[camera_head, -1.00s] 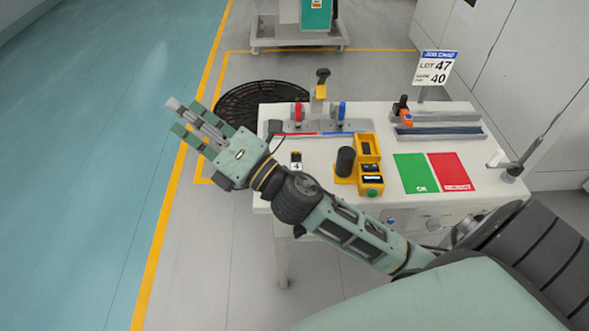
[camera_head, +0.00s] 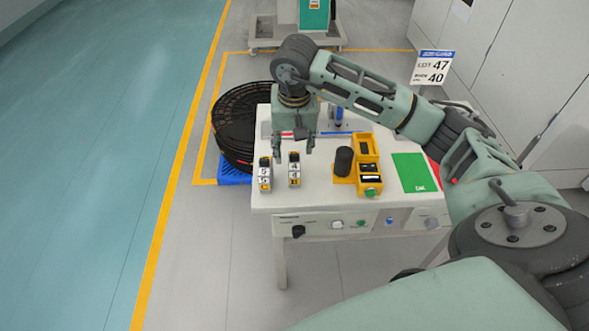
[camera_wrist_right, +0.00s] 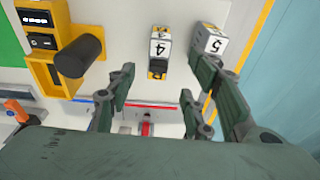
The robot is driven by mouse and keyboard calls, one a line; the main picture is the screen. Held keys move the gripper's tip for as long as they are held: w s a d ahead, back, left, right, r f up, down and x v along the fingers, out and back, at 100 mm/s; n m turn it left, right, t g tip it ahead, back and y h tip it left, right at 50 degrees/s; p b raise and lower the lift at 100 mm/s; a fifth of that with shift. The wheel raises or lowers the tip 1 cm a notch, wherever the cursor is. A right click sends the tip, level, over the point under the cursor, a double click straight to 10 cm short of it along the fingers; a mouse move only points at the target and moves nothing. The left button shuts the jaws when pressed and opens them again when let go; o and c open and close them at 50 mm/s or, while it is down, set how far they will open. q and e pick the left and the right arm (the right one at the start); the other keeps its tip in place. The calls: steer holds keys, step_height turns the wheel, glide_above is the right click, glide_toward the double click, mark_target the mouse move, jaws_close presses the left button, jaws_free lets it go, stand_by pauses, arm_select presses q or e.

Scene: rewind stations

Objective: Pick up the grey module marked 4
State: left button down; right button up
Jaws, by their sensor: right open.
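The grey module marked 4 (camera_head: 294,170) stands on the white table near its front left. It has a white label with a black 4 and yellow and black parts. In the right wrist view the module (camera_wrist_right: 160,50) shows between and beyond the fingers, apart from them. A similar module marked 5 (camera_head: 264,173) stands just to its left; in the wrist view it (camera_wrist_right: 210,40) is partly behind a finger. My right gripper (camera_head: 295,155) points down above and behind the 4 module, open and empty. My left gripper is not in view.
A yellow device with a black cylinder (camera_head: 344,161) stands right of the modules. Beyond it lie a green mat (camera_head: 414,172) and the partly hidden red mat. A sign (camera_head: 432,68) stands at the back. The table's front edge is close to the modules.

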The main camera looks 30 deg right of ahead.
mark_target(294, 156)
steer(key=f, duration=0.2)
steer(key=f+p, duration=0.1)
steer(key=f, duration=0.1)
steer(key=f+p, duration=0.1)
steer(key=f, duration=0.1)
steer(key=shift+w+d+f, duration=0.15)
steer(key=shift+w+d, duration=0.2)
steer(key=shift+w, duration=0.05)
steer(key=shift+w+d+f, duration=0.1)
steer(key=shift+w+f, duration=0.05)
steer(key=shift+f, duration=0.45)
steer(key=shift+c, duration=0.6)
jaws_close()
